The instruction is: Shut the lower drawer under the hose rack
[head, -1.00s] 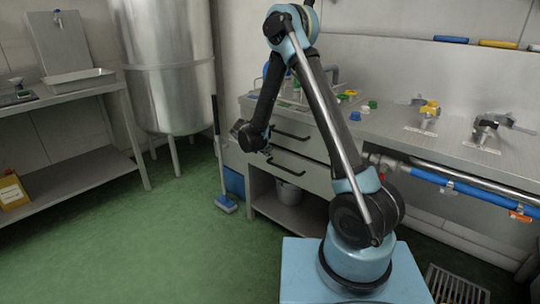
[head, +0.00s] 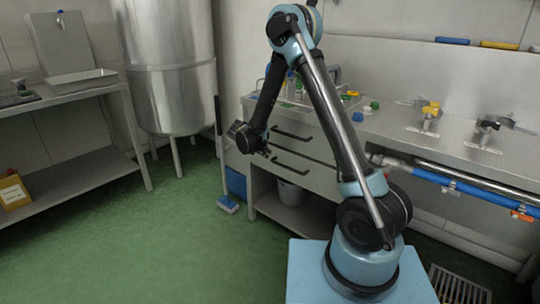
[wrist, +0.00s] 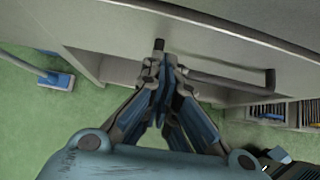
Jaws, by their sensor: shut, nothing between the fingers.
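The lower drawer (head: 309,174) is a pale grey front with a dark bar handle (head: 292,167), below a similar upper drawer (head: 308,142) in the cabinet under the steel counter. How far it stands out is hard to tell in the head view. My gripper (head: 266,153) is at the left part of the drawer fronts. In the wrist view, my gripper (wrist: 163,64) is shut and empty, its fingertips in front of a pale drawer front (wrist: 215,62) by the left end of its handle (wrist: 235,84). Whether they touch the front I cannot tell.
An open shelf with a bucket (head: 292,194) lies below the drawers. A blue-headed broom (head: 228,204) stands left of the cabinet, near a steel tank (head: 170,75). A low steel table (head: 75,165) is at far left. Green floor (head: 150,250) is clear in the middle.

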